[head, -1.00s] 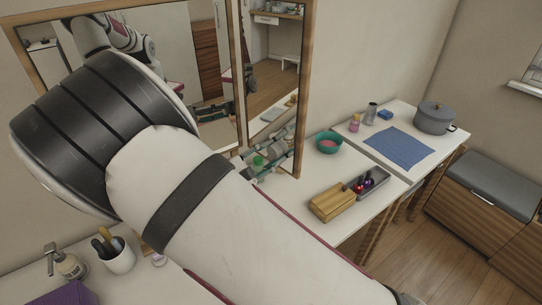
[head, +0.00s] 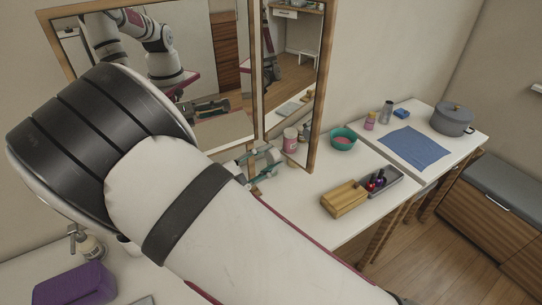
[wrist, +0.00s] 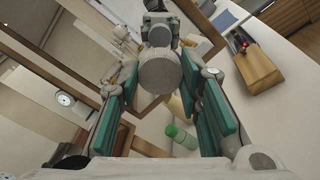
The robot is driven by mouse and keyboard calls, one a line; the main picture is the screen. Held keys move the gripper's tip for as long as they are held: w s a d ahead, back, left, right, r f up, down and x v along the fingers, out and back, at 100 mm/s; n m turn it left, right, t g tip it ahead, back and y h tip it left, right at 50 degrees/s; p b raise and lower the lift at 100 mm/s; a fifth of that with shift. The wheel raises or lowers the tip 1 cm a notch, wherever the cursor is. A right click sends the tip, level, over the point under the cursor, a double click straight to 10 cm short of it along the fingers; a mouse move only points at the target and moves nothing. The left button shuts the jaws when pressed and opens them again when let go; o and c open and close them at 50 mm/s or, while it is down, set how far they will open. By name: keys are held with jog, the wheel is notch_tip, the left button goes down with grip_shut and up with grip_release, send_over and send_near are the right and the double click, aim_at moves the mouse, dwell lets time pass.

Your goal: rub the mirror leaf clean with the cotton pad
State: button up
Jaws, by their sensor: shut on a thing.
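The mirror leaf (head: 287,70) is the narrow wood-framed panel at the right of the larger mirror in the head view, angled out from it. My gripper (head: 262,160) is low by the leaf's bottom edge, partly hidden by my arm. In the wrist view its teal-padded fingers (wrist: 158,82) are shut on a pale, round, thick cotton pad (wrist: 158,72). The pad appears close to the mirror, but I cannot tell whether it touches. No smudge is clear on the glass part I see.
A pink-and-white jar (head: 290,140) shows by the leaf. A green-capped bottle (wrist: 181,136) lies below the fingers. A teal bowl (head: 343,139), wooden box (head: 344,199) and tray of small bottles (head: 384,181) stand right. A purple block (head: 74,285) and pump bottle (head: 88,243) are left.

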jog(key=shift+v, duration=1.5)
